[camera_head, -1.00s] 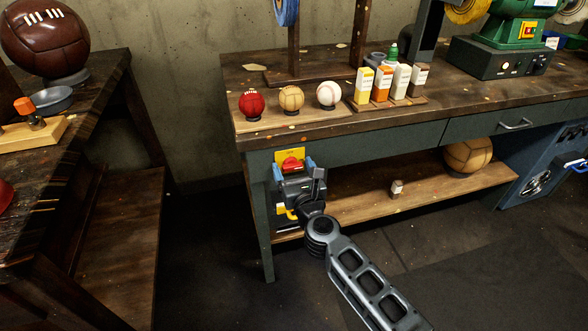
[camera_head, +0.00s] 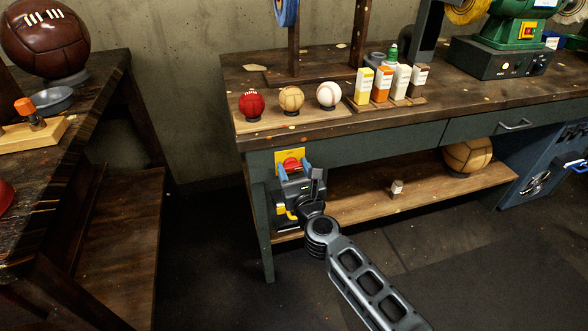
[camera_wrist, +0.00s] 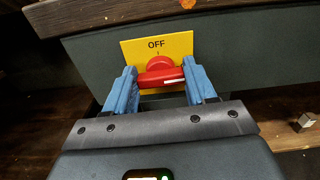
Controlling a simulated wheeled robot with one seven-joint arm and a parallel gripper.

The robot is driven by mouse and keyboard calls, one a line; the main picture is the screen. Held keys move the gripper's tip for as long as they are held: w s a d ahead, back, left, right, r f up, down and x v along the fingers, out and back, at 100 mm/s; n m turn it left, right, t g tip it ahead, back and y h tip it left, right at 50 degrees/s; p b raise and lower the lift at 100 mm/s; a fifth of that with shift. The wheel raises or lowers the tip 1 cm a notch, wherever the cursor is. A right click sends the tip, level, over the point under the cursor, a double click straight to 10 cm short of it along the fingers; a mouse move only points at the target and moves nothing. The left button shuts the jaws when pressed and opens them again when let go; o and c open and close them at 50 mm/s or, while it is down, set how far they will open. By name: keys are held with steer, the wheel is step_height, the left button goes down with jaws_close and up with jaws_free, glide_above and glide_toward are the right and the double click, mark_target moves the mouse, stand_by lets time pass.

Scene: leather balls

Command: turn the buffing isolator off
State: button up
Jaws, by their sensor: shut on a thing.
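The buffing isolator is a yellow plate (camera_head: 280,156) with a red rotary handle (camera_head: 291,163) on the bench's front apron, near its left leg. In the wrist view the plate (camera_wrist: 182,42) reads OFF above the handle (camera_wrist: 158,74), with a small tick below the word. The handle's grip bar lies nearly level, slightly tilted, with a white mark on its right half. My gripper (camera_head: 293,167) is in front of the plate, its blue fingers shut on the handle's two ends; it also shows in the wrist view (camera_wrist: 160,80). The plate's lower part is hidden.
The bench top (camera_head: 320,126) overhangs above the plate. Three small balls and several bottles stand on it. A lower shelf (camera_head: 360,205) holds a tan ball (camera_head: 467,157) and a small block (camera_head: 397,187). A second table (camera_head: 100,90) stands left, with open floor between.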

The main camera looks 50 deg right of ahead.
steer(key=n+p, duration=0.2)
steer(key=n, duration=0.2)
steer(key=shift+w+a+r, duration=0.1)
steer(key=n+p, duration=0.1)
steer(key=n, duration=0.4)
steer(key=shift+a+p, duration=0.1)
steer(key=shift+p, duration=0.3)
steer(key=n+p, duration=0.2)
steer(key=n, duration=0.2)
steer(key=shift+f, duration=0.2)
steer(key=shift+a+f+n+p, duration=0.15)
steer(key=shift+n+p, duration=0.55)
steer(key=shift+n, duration=1.5)
steer(key=o, duration=1)
steer(key=shift+o, duration=0.2)
steer(key=v, duration=0.7)
steer(key=shift+s+a+p, duration=0.15)
steer(key=shift+s+p, duration=0.15)
steer(key=shift+p, duration=0.1)
